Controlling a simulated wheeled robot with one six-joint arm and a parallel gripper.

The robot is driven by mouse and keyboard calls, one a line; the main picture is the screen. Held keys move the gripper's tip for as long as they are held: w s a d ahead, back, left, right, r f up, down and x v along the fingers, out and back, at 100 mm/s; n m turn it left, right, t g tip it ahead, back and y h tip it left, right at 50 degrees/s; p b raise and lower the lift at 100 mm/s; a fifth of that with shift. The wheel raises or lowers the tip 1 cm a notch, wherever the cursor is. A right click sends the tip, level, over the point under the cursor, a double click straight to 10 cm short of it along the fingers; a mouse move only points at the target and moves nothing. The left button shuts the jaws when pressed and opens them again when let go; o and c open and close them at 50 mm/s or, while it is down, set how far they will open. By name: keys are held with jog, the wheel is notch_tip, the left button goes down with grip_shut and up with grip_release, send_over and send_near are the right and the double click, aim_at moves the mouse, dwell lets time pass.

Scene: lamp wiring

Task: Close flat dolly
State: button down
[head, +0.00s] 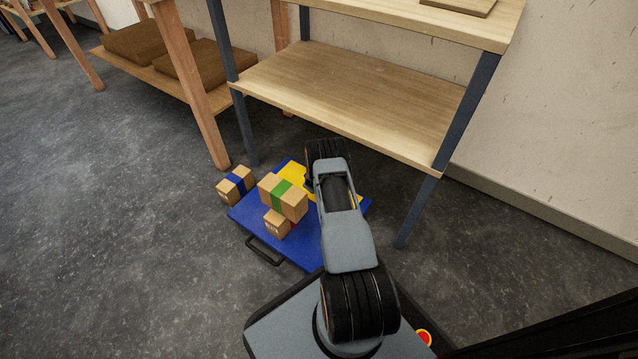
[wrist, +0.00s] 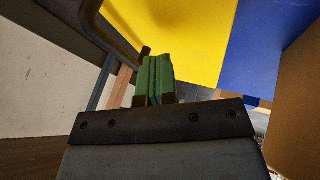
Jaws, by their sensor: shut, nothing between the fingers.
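The flat dolly (head: 250,216) lies on the floor in the head view, a blue deck with a yellow area (head: 292,180) and a dark handle (head: 263,251) at its near left edge. My arm covers the dolly's right part and hides my gripper in the head view. In the wrist view my gripper (wrist: 153,78) has its green fingers together, empty. The yellow area (wrist: 175,35) and blue deck (wrist: 262,50) show beyond it.
A box with a blue band (head: 236,186) is at the dolly's left edge. A wooden shelf (head: 350,95) with dark legs stands behind the dolly. A dark curved bar (wrist: 108,28) shows in the wrist view, with brown cardboard (wrist: 297,110) at right. Floor at left is clear.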

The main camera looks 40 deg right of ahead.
jog(key=shift+w+d+f+b, duration=0.1)
jog(key=shift+w+d+b, duration=0.15)
jog(key=shift+d, duration=0.6)
jog(key=shift+w+d+f+b, duration=0.1)
jog(key=shift+w+d, duration=0.15)
jog(key=shift+d, duration=0.55)
